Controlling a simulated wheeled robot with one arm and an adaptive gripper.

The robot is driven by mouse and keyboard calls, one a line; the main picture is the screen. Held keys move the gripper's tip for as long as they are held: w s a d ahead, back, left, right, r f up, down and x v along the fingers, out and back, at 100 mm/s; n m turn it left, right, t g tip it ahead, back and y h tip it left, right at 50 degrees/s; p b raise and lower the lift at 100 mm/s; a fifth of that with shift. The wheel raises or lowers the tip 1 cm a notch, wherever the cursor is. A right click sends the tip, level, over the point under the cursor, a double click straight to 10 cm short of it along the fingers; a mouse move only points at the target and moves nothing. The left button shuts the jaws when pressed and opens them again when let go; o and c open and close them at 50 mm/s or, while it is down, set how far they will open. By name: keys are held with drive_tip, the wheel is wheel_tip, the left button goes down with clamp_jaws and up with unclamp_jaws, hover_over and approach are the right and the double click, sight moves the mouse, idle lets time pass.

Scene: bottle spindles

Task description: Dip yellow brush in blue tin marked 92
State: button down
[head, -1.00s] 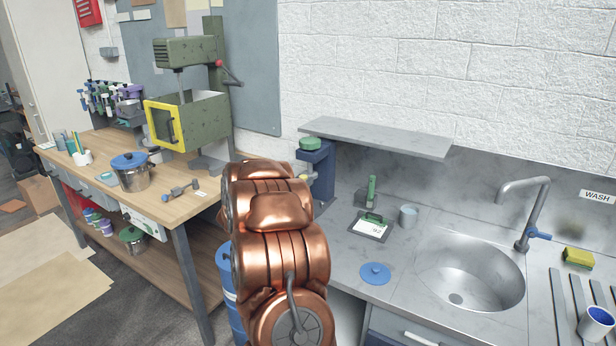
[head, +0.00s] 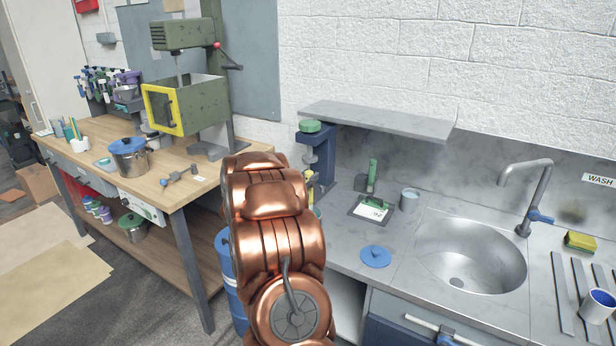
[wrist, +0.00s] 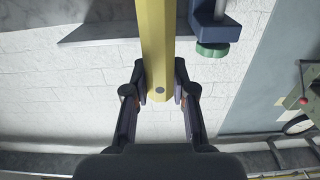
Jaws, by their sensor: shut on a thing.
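My gripper (wrist: 159,92) is shut on the yellow brush (wrist: 157,40); its fingers press both sides of the handle near its end. The bristles are out of the wrist view. In the head view my copper arm hides the gripper, and only a small yellow piece (head: 309,190) shows beside it. A white-sided tin with blue inside (head: 598,304) stands at the far right on the draining board; I can read no number on it. A card with a green edge (head: 371,209) on the counter carries small digits that look like 92.
A blue lid (head: 375,256) lies on the counter left of the sink (head: 470,255). A grey cup (head: 409,200) stands behind it. A grey shelf (head: 380,120) overhangs the counter. A blue stand with a green knob (head: 310,126) is near my arm. A pot (head: 130,165) sits on the wooden bench.

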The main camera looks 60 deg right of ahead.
sight(308, 200)
drive_tip(key=shift+f+b, duration=1.25)
drive_tip(key=shift+f, duration=1.5)
drive_tip(key=shift+r, duration=0.1)
drive_tip(key=shift+r+p, duration=1.7)
drive_tip(key=shift+r, duration=1.15)
drive_tip(key=shift+r+p, duration=1.55)
drive_tip(key=shift+r, duration=0.95)
drive_tip(key=shift+w, duration=0.1)
